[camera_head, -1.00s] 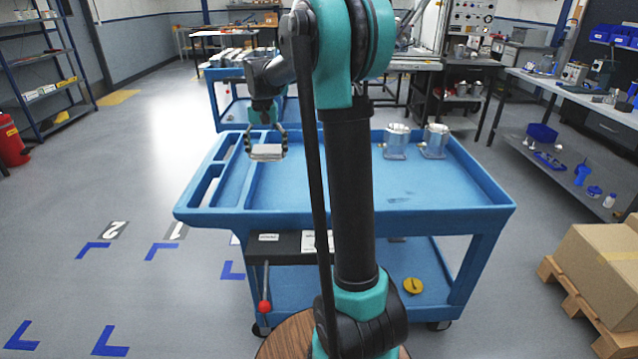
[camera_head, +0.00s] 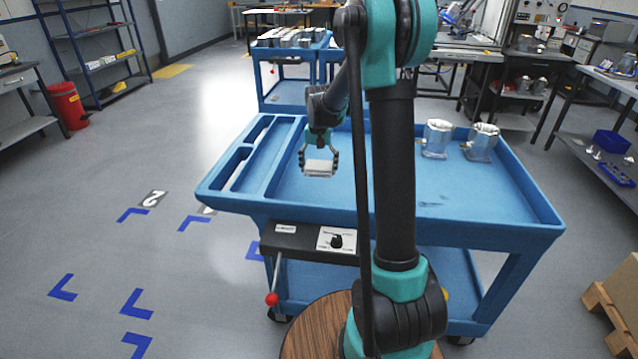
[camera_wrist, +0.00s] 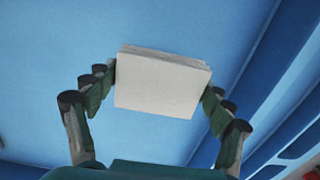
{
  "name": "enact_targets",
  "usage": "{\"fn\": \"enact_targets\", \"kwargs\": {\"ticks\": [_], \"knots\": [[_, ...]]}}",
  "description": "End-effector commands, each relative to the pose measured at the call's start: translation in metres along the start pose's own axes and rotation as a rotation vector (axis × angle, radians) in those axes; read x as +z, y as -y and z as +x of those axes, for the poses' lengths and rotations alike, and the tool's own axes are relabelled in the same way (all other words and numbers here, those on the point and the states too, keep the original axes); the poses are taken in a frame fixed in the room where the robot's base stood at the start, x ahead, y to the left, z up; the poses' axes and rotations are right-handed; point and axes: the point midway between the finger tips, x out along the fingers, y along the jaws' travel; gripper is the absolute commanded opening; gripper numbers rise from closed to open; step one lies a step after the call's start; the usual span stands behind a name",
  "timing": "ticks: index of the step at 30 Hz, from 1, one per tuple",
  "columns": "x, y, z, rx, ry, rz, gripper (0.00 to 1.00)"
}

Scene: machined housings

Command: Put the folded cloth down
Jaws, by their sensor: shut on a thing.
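The folded cloth (camera_head: 319,168) is a small, flat, whitish rectangular block. My gripper (camera_head: 319,163) is shut on it, one finger at each side, over the left part of the blue cart's top tray (camera_head: 400,196). In the wrist view the cloth (camera_wrist: 162,82) sits between the two fingertips of my gripper (camera_wrist: 160,85), with the plain blue tray floor behind it. I cannot tell for sure whether the cloth touches the tray floor or hangs above it.
Two metal housings (camera_head: 437,138) (camera_head: 482,142) stand at the tray's back right. Narrow compartments (camera_head: 262,160) line its left side. A black control box (camera_head: 300,240) with a red-knobbed lever (camera_head: 272,299) is on the cart's front. The tray's middle is clear.

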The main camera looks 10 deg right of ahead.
Motion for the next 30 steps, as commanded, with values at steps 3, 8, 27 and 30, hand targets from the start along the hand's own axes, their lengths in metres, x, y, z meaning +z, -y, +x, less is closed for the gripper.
{"fn": "enact_targets", "kwargs": {"ticks": [3, 8, 27, 30], "knots": [[0.0, 0.0, 0.018, 0.0, 0.0, 0.0, 0.45], [0.0, 0.0, 0.028, 0.0, 0.0, 0.0, 0.45], [0.0, 0.0, 0.066, 0.0, 0.0, 0.0, 0.45], [0.0, 0.0, 0.066, 0.0, 0.0, 0.0, 0.88]]}}
